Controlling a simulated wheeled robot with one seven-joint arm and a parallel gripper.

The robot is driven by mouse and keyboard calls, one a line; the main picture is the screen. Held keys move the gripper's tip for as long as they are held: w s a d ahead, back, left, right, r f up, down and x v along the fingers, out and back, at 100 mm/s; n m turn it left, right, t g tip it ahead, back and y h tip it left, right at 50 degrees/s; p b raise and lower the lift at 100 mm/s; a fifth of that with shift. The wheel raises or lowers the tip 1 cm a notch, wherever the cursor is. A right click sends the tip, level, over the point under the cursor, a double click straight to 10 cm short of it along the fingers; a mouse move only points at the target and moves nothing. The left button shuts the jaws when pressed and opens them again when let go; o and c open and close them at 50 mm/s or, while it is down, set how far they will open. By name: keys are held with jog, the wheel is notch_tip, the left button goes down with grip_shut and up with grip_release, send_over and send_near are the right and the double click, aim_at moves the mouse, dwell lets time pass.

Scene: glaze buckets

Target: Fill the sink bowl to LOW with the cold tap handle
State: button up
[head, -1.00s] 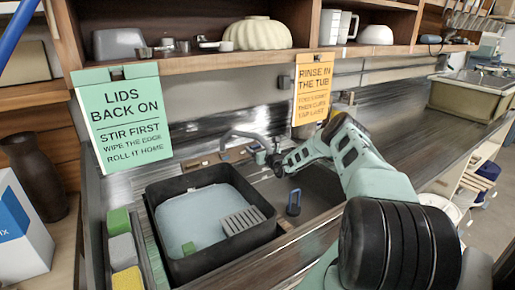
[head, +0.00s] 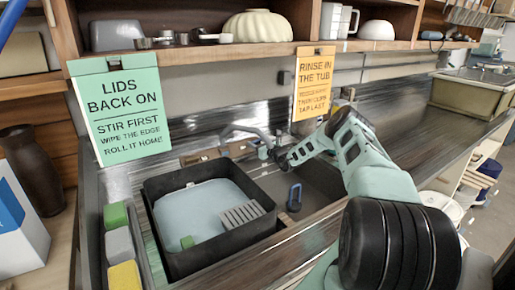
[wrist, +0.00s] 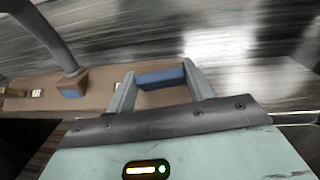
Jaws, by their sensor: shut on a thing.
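My gripper (head: 277,157) is at the back of the sink, beside the grey curved tap spout (head: 240,130). In the wrist view my gripper (wrist: 160,85) is shut on a blue tap handle (wrist: 160,77), which lies between its two fingers over the brown tap base (wrist: 105,90). The spout (wrist: 48,35) rises at the left there. The sink bowl (head: 318,180) is the dark basin right of the black tub, partly hidden by my arm. A blue loop-handled piece (head: 294,198) stands in it. I cannot make out water or a LOW mark in the bowl.
A shelf (head: 190,62) and hanging signs are above.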

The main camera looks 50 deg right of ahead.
jog(key=n+y+b, duration=0.1)
jog(key=b, duration=0.1)
jog(key=f+n+y+b, duration=0.1)
jog(key=n+y+b, duration=0.1)
jog(key=b, duration=0.1)
jog(key=shift+d+n, duration=0.2)
jog(key=shift+n, duration=0.1)
jog(key=n+y+b, duration=0.2)
jog(key=b, duration=0.1)
jog(key=shift+r+g+b, duration=0.1)
jog(key=shift+g+b, duration=0.2)
jog(key=shift+b, duration=0.1)
jog(key=n+y+b, duration=0.1)
jog(key=n+g+y+b, duration=0.1)
jog(key=b, duration=0.1)
jog(key=n+y+b, duration=0.1)
jog(key=n, duration=0.1)
jog(key=shift+d+r+g, duration=0.15)
jog(key=shift+r+g, duration=0.1)
jog(key=shift+g, duration=0.05)
jog(key=shift+r+n+g+y+b, duration=0.15)
jog(key=shift+n+g+y+b, duration=0.25)
jog(key=shift+n+y+b, duration=0.35)
jog(key=shift+r+n+b, duration=0.1)
jog(key=shift+n+b, duration=0.15)
jog(key=shift+b, duration=0.05)
jog(key=o, duration=1)
